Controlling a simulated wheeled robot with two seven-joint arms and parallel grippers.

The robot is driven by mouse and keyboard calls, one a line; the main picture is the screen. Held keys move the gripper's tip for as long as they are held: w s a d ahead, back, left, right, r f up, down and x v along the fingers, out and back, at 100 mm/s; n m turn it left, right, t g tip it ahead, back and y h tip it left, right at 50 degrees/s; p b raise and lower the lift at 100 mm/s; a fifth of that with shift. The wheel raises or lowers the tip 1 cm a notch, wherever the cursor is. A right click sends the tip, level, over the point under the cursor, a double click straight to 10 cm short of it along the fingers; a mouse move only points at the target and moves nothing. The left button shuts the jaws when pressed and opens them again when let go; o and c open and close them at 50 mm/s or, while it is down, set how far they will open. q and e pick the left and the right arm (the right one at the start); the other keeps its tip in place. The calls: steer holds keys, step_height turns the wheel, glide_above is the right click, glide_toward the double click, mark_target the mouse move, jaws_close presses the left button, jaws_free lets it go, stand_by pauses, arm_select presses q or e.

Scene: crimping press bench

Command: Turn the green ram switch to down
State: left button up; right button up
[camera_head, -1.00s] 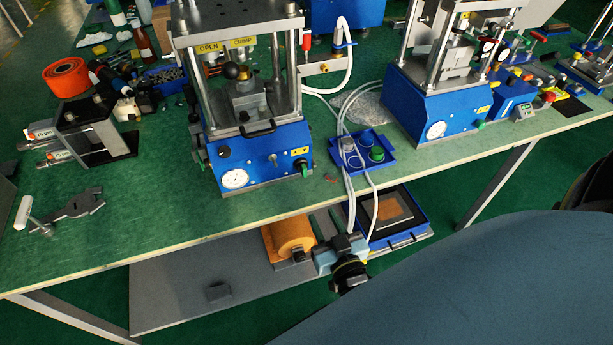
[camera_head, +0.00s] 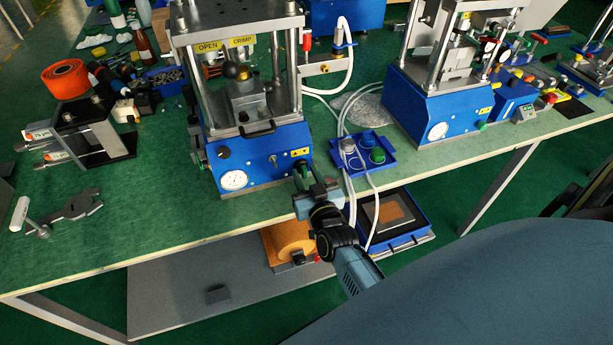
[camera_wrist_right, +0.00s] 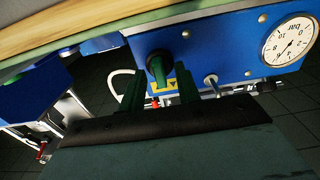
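The green ram switch (camera_wrist_right: 160,66) is on the blue front panel of the near press (camera_head: 262,160), beside a yellow arrow label (camera_head: 300,152). In the right wrist view its dark green knob shows between my two green fingers. My right gripper (camera_wrist_right: 160,90) is open, one finger on each side of the knob, with gaps visible. In the head view my right gripper (camera_head: 304,176) is in front of the panel's lower right corner and mostly covers the switch. The switch's exact setting is hard to read. My left gripper is not in view.
A pressure gauge (camera_head: 233,180) and a silver fitting (camera_wrist_right: 212,84) are on the same panel. A blue button tray (camera_head: 365,160) with white hoses stands just right of the press. A second press (camera_head: 440,100) stands farther right. An orange roll (camera_head: 288,243) lies on the lower shelf.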

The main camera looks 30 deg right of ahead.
steer(key=shift+c, duration=0.4)
steer(key=c, duration=0.6)
steer(key=shift+o, duration=0.2)
steer(key=m+p, duration=0.1)
steer(key=m, duration=0.1)
steer(key=shift+m, duration=0.4)
steer(key=m, duration=0.2)
steer(key=shift+d+m, duration=0.1)
steer(key=shift+m, duration=0.3)
steer(key=m, duration=0.3)
steer(key=shift+p, duration=0.3)
steer(key=shift+f+m, duration=0.1)
steer(key=shift+m, duration=1.5)
